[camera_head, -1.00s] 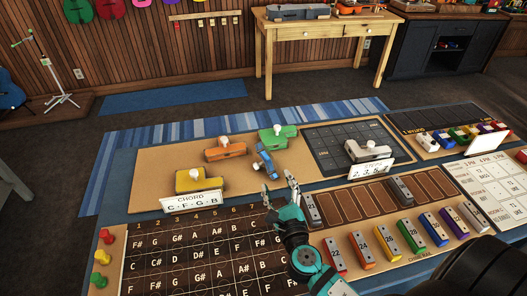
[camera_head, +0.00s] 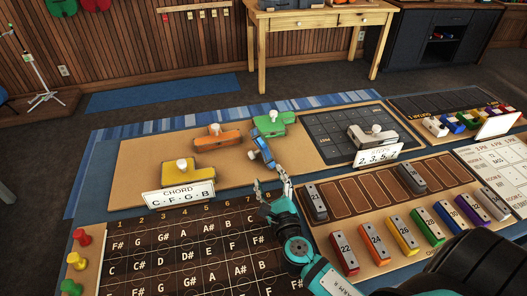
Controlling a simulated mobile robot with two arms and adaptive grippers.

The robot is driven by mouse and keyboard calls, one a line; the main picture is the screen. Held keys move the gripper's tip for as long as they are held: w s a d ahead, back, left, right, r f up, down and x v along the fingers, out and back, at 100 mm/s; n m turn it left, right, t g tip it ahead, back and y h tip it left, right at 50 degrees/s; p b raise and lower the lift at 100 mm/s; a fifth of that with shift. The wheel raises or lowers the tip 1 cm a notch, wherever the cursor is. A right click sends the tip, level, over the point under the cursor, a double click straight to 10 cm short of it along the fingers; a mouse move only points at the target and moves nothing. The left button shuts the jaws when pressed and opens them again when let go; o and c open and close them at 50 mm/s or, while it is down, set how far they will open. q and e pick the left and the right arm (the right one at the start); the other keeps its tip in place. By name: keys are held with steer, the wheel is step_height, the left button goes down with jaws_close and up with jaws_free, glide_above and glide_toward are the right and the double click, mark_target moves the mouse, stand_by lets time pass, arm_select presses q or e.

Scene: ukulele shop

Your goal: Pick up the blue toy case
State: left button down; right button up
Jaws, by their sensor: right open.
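The blue toy case (camera_head: 262,148) stands on the tan board among other toy cases, with a pale knob on its side. Its long side runs slantwise toward my right gripper. My right gripper (camera_head: 271,188) is open and empty, just in front of the blue case and apart from it, above the far edge of the chord grid. My left gripper is not in view.
A green case (camera_head: 273,124) touches or nearly touches the blue one behind it. An orange case (camera_head: 217,138) and a yellow case (camera_head: 190,170) stand to the left. The chord sign (camera_head: 180,198) and grey case (camera_head: 372,137) stand nearby. Bare tan board (camera_head: 300,152) lies right of the blue case.

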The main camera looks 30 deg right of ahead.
glide_toward(260, 143)
steer(key=x, duration=0.5)
steer(key=shift+w+a+r+p, duration=0.1)
steer(key=shift+a+p, duration=0.25)
steer(key=shift+d+x, duration=0.15)
steer(key=shift+x, duration=1.2)
steer(key=shift+d+x, duration=0.2)
steer(key=shift+x, duration=1.15)
steer(key=shift+c, duration=0.3)
jaws_close()
